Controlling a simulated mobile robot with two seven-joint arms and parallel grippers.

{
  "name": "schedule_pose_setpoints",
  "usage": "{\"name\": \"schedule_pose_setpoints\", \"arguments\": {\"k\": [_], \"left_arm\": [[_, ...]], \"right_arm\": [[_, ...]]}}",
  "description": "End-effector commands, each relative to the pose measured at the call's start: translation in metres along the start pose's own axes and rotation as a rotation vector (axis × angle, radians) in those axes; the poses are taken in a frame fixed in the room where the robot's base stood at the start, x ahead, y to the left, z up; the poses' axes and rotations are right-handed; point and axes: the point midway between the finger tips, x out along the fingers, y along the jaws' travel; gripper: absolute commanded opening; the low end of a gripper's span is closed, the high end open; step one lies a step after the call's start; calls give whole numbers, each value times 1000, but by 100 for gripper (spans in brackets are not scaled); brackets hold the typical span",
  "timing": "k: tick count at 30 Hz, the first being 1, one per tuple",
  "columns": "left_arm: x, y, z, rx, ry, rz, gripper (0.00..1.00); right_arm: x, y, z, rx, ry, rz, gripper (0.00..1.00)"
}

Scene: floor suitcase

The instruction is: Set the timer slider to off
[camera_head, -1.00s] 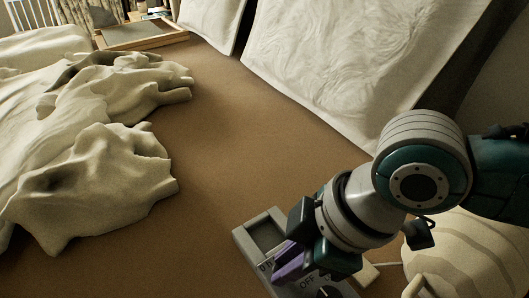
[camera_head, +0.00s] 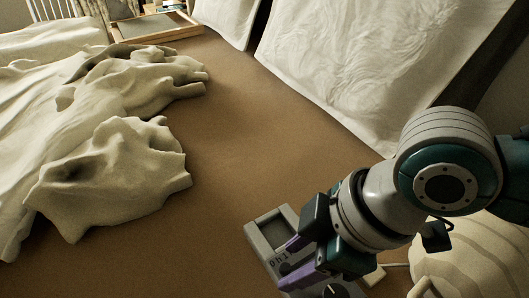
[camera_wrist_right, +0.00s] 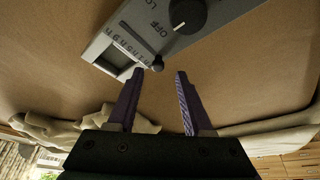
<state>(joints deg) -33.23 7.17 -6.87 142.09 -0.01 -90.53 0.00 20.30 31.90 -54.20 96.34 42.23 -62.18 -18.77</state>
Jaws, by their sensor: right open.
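The grey timer box (camera_head: 258,240) lies on the brown surface at the lower middle of the head view, partly covered by my right gripper (camera_head: 289,262). In the right wrist view the box (camera_wrist_right: 120,45) shows a recessed window, printed letters including "OFF", a large black dial (camera_wrist_right: 188,14) and a small dark slider knob (camera_wrist_right: 157,63). My right gripper (camera_wrist_right: 160,74) is open and empty, its two purple fingers apart. The slider knob appears just beyond the fingertips, between their lines; I cannot tell whether a finger touches it. My left gripper is out of view.
Crumpled pale cloth (camera_head: 115,175) lies on the left. Large white pillows (camera_head: 360,60) lean at the back right. A round, ribbed pale object (camera_head: 475,255) stands beside my right arm. A wooden tray (camera_head: 155,28) is far back. The middle of the brown surface is clear.

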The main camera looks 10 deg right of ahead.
Motion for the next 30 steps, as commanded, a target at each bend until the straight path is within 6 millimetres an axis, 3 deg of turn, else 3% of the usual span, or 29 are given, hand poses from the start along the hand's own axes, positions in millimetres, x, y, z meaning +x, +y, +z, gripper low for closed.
{"name": "schedule_pose_setpoints", "arguments": {"k": [1, 6, 12, 30], "left_arm": [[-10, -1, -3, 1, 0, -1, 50], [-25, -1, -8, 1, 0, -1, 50], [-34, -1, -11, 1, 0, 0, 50], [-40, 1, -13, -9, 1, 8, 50]], "right_arm": [[-16, 0, -2, -1, -1, 2, 51], [-51, 0, -1, -1, -1, 1, 51], [-77, 0, -1, 0, -1, -1, 51], [-87, -3, -5, 2, 6, -2, 51]]}}
